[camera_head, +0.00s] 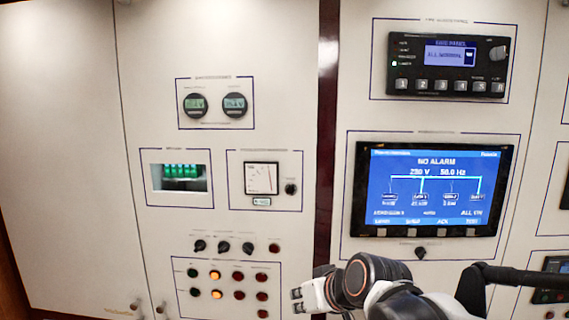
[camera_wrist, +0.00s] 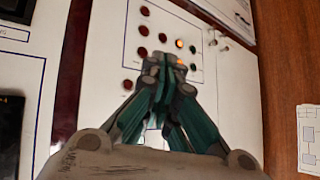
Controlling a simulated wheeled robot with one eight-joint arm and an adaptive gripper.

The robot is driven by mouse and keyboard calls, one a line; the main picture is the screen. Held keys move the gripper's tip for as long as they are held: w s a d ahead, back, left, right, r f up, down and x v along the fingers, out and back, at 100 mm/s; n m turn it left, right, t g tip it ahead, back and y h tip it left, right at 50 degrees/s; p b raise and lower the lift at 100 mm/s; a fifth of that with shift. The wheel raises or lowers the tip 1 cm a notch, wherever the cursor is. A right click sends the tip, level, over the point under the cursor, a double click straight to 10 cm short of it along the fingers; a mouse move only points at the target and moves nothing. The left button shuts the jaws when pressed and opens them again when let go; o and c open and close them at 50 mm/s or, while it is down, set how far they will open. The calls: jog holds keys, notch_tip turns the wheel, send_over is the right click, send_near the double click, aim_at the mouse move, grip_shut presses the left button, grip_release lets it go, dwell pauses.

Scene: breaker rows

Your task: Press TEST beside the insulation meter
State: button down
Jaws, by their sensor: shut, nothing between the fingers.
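The analog meter (camera_head: 261,178), with a white face and a small label below it, sits in a blue-outlined box left of the dark vertical strip in the head view. A dark round button (camera_head: 291,188) is to its right; its lettering is too small to read. My gripper (camera_head: 298,301) is below and slightly right of them, near the lower lamp panel. In the wrist view my gripper (camera_wrist: 165,72) has its fingers together with nothing between them. It overlaps the lamp panel there, and I cannot tell whether it touches. The meter and button are not clearly seen in the wrist view.
The lamp panel (camera_head: 215,275) holds several red, green and lit orange lamps. Dark rotary knobs (camera_head: 224,247) sit above it. A blue screen (camera_head: 432,190) and a keypad unit (camera_head: 447,66) are on the right. A green-lit window (camera_head: 181,171) is left of the meter.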

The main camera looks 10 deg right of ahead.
aim_at(291, 190)
jog(key=w+d+r+t+y+p, duration=0.1)
jog(key=w+r+t+p, duration=0.1)
jog(key=w+r+p, duration=1)
notch_tip(291, 190, up, 2)
jog(key=shift+w+d+r, duration=0.1)
jog(key=shift+w+d, duration=0.25)
jog(key=shift+w, duration=0.3)
jog(key=shift+w+d+b, duration=0.15)
jog(key=shift+w+d, duration=0.3)
jog(key=shift+w, duration=0.95)
jog(key=shift+w+d+b, duration=0.1)
jog(key=shift+w+d, duration=0.35)
jog(key=shift+w, duration=0.9)
jog(key=shift+w+d+b, duration=0.15)
jog(key=shift+w+d, duration=0.3)
jog(key=shift+w, duration=0.95)
jog(key=shift+w, duration=0.1)
jog(key=shift+w+d, duration=0.15)
jog(key=shift+w, duration=0.2)
jog(key=shift+w+d+b, duration=0.15)
jog(key=shift+w+b, duration=0.15)
jog(key=shift+w, duration=0.05)
jog(key=shift+s, duration=0.15)
jog(key=shift+s+a, duration=0.3)
jog(key=shift+s, duration=0.35)
